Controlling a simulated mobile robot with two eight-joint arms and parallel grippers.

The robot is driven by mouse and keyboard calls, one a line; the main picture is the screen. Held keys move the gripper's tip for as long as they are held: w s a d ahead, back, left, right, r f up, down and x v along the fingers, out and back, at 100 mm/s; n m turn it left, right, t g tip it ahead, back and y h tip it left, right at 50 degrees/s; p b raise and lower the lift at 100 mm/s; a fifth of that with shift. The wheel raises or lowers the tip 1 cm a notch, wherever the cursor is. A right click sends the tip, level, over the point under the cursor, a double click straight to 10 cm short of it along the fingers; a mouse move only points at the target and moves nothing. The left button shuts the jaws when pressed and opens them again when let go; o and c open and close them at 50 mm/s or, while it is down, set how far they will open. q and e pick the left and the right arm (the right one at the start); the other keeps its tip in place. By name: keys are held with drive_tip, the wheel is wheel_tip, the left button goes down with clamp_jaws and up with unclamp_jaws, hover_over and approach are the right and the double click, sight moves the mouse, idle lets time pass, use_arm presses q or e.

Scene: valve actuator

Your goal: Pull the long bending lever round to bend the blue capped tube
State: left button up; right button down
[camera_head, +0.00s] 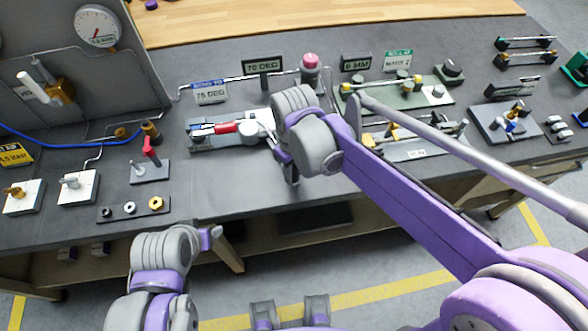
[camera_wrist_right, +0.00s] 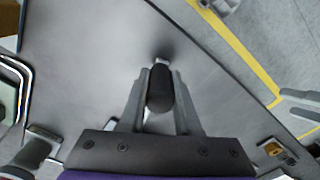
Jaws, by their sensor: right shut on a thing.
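The tube bender (camera_head: 205,143) sits on the bench left of my right wrist in the head view. A thin tube with a blue cap (camera_head: 195,132) lies in it, beside a red part (camera_head: 225,128). My right gripper (camera_head: 291,174) is at the bench's front side, right of the bender, largely behind my own wrist. In the right wrist view, its fingers (camera_wrist_right: 160,78) are shut on the black grip (camera_wrist_right: 160,92) of the long lever. The rest of the lever is hidden. My left gripper (camera_head: 212,236) is low in front of the bench; its fingers are not clear.
A red-handled valve block (camera_head: 150,170) and a plate with several fittings (camera_head: 132,208) stand left of the bender. A green fixture (camera_head: 400,98) and a grey one (camera_head: 420,150) stand right, close to my right arm. Small signs (camera_head: 263,66) stand behind. The bench front between is clear.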

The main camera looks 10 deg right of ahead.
idle(0.3)
drive_tip(key=shift+s+a, duration=0.15)
drive_tip(key=shift+a, duration=0.25)
drive_tip(key=c, duration=0.6)
unclamp_jaws()
drive_tip(key=shift+r, duration=0.15)
wheel_tip(320, 180, up, 11)
drive_tip(key=shift+f+p, duration=0.2)
drive_tip(key=shift+p, duration=0.15)
